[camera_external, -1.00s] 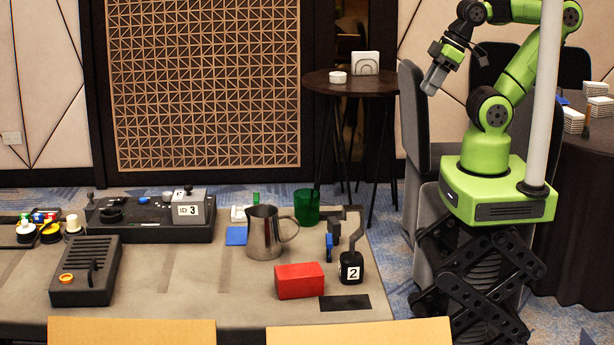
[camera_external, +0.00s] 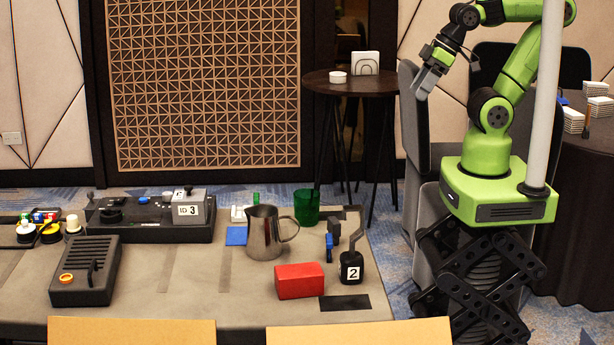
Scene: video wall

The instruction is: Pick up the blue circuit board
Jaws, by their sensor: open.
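A small flat blue piece (camera_external: 236,236) lies on the grey table, just left of the metal pitcher; it looks like the blue circuit board, though it is small in the view. A blue upright object (camera_external: 329,246) stands right of the pitcher, near the black block marked 2. My gripper (camera_external: 421,92) is open and empty, high up at the right, well above and away from the table, with its fingers tilted down to the left.
A metal pitcher (camera_external: 264,233), a green cup (camera_external: 306,207), a red block (camera_external: 299,281) and a black block marked 2 (camera_external: 351,267) stand around the right part of the table (camera_external: 190,290). A black console (camera_external: 150,228) stands behind. The table's middle front is clear.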

